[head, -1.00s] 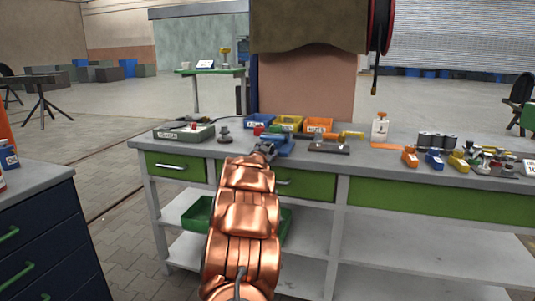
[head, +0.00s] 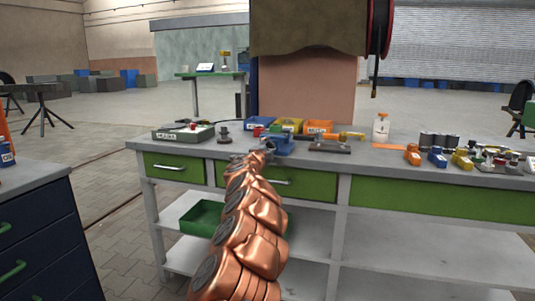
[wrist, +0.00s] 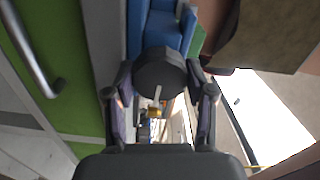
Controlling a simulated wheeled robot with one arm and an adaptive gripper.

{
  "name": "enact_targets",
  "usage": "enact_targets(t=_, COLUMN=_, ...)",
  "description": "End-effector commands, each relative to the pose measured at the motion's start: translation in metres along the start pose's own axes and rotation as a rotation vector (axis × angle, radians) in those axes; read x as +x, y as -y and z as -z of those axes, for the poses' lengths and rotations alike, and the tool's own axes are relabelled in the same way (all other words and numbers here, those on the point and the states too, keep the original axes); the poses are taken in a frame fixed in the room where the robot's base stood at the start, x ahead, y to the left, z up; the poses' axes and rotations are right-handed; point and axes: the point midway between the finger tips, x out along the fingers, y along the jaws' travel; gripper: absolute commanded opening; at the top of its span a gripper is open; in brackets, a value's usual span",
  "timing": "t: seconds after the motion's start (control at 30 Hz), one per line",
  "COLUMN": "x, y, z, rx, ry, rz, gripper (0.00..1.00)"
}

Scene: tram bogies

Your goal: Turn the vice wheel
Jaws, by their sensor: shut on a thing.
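The blue vice (head: 281,145) stands at the front edge of the workbench, partly hidden by my arm in the head view. In the wrist view its blue body (wrist: 158,30) is at the top centre. The dark round vice wheel (wrist: 160,72) sits just in front of the vice body. My gripper (wrist: 159,82) has one finger on each side of the wheel and is shut on it. A small brass-coloured part (wrist: 155,112) shows below the wheel between the fingers. In the head view the wheel is too small and covered to make out.
The workbench (head: 378,158) carries blue, yellow and orange bins (head: 318,127) behind the vice, a grey labelled case (head: 183,132) at left, and a white bottle (head: 381,127) and small parts at right. Green drawers lie below. A dark cabinet (head: 40,235) stands at left.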

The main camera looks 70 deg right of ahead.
Motion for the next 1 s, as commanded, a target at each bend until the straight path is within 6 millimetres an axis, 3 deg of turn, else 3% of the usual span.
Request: enact_targets(t=1.0, x=0.0001, y=-0.0048, z=-0.0005, rx=0.939, ry=-0.004, rz=-0.003, gripper=0.2)
